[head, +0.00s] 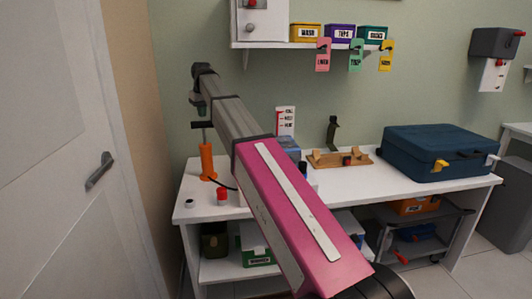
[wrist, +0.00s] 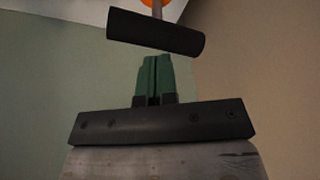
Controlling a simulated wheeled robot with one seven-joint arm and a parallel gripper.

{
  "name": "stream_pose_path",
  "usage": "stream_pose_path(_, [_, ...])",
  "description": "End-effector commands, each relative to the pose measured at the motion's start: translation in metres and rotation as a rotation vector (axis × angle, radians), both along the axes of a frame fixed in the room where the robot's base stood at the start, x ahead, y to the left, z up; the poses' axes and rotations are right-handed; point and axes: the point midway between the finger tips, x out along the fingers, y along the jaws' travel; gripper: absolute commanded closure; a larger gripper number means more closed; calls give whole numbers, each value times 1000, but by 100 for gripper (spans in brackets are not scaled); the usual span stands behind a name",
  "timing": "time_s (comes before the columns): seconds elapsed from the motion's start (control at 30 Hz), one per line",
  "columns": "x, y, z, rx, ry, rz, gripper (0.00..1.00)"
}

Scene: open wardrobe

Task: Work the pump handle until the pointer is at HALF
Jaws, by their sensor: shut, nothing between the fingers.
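The pump has an orange upright body (head: 207,160) at the back left of the white bench, with a black crossbar handle (head: 204,125) on a thin rod above it. In the wrist view the black handle (wrist: 155,33) lies across the top, just beyond my fingertips, with a gap showing. My gripper (head: 201,112) is over the handle, pointing down; its green fingers (wrist: 155,62) are together and empty. A white gauge board (head: 285,120) with a red mark and several labels stands behind my arm; the pointer's exact level is too small to read.
My arm crosses the bench and hides part of it. A red-topped item (head: 222,195) and a small round item (head: 189,204) lie near the front left. A wooden stand (head: 340,160) and a blue case (head: 435,152) are to the right. A shelf (head: 300,45) is above.

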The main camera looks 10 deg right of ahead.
Motion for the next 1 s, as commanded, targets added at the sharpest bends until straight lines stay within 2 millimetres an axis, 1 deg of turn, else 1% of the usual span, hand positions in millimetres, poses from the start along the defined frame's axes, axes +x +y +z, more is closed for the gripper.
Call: stream_pose_path(1.0, [-1,0,-75,0,1,0,100])
